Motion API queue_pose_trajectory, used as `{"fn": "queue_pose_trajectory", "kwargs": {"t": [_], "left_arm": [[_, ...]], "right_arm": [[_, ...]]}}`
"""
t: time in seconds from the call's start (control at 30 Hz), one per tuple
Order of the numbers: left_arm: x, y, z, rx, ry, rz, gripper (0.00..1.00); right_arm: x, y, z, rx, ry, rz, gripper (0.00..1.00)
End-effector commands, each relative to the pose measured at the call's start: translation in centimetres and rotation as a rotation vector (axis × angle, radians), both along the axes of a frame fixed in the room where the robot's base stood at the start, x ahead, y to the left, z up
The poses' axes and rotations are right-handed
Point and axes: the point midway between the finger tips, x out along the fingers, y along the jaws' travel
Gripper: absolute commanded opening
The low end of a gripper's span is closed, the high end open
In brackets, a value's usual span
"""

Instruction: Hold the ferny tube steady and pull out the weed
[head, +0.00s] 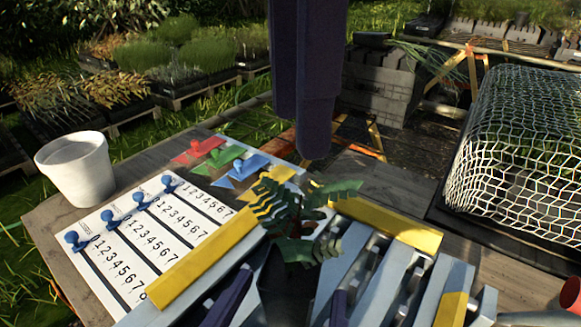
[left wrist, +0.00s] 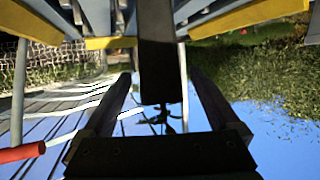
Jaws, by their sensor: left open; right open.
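A leafy green plant (head: 292,212) with toothed, fern-like leaves rises from the middle of the grey racks. I cannot tell the weed apart from the other leaves. In the left wrist view, which looks upside down, a dark tube (left wrist: 157,60) stands between my left fingers, with small dark leaves (left wrist: 163,118) at its end. My left gripper (head: 290,284) is open, its fingers on either side below the plant; its fingers also show in the left wrist view (left wrist: 160,82). My right gripper (head: 314,148) is open and points down above and behind the plant, apart from it.
Grey racks with yellow edges (head: 395,222) flank the plant. A numbered white sheet (head: 150,240) with blue pegs lies left, by a white pot (head: 77,170) and red, green and blue markers (head: 222,157). A wire-mesh cover (head: 515,150) is at right; a red cylinder (head: 571,294) sits at lower right.

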Motion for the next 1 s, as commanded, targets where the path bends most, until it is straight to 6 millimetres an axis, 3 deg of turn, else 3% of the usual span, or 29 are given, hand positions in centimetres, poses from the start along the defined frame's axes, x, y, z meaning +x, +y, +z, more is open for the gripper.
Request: {"fn": "queue_pose_trajectory", "kwargs": {"t": [0.2,0.53,1.0], "left_arm": [[2.1,-0.5,-0.8,0.000,0.000,0.001,0.95],[2.3,-0.5,-0.9,0.000,0.001,0.001,0.94],[2.3,-0.5,-0.9,0.000,0.001,0.001,0.41]], "right_arm": [[0.0,0.0,0.0,0.000,0.000,0.000,0.50],[0.0,0.0,0.0,0.000,0.000,0.000,0.50],[0.0,0.0,0.0,0.000,0.000,0.000,0.50]]}}
